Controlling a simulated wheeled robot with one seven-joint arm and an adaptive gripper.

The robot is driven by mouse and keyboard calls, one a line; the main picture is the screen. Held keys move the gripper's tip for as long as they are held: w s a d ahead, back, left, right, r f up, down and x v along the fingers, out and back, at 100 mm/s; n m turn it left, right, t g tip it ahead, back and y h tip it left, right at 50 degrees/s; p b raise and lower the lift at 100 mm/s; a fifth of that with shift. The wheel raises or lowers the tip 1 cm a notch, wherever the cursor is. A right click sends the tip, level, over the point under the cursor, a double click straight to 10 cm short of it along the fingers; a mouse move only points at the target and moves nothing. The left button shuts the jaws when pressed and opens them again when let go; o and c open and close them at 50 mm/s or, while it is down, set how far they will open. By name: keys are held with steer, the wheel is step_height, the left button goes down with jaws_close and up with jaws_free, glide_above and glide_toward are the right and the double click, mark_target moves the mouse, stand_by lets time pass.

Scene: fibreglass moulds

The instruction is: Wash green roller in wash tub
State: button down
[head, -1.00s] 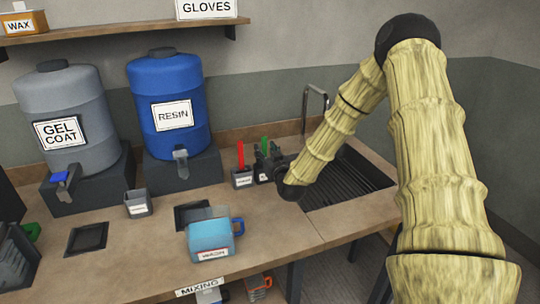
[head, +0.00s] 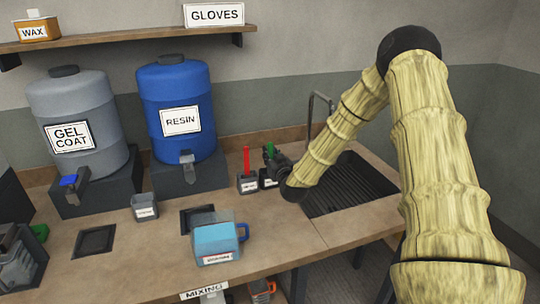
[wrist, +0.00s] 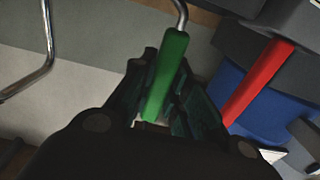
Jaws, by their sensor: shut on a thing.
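The green roller (head: 269,150) shows as a green handle at the back of the bench, left of the sink. In the wrist view the green handle (wrist: 167,72) lies between my fingers, with a bent metal rod at its far end. My gripper (head: 272,164) is shut on this handle; it also fills the lower wrist view (wrist: 165,95). The roller's lower part is hidden behind my gripper and a small labelled holder (head: 268,181). The ribbed dark sink basin (head: 350,190) is to the right of my gripper. I cannot tell whether it is the wash tub.
A red-handled tool (head: 247,160) stands in a small holder (head: 247,184) just left of my gripper. The blue resin drum (head: 175,90) and grey gel coat drum (head: 80,105) stand further left. A tap (head: 311,110) rises behind the basin. A blue-filled jug (head: 216,240) stands in front.

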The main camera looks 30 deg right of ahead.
steer(key=shift+r+p, duration=2.9)
steer(key=shift+r, duration=2.65)
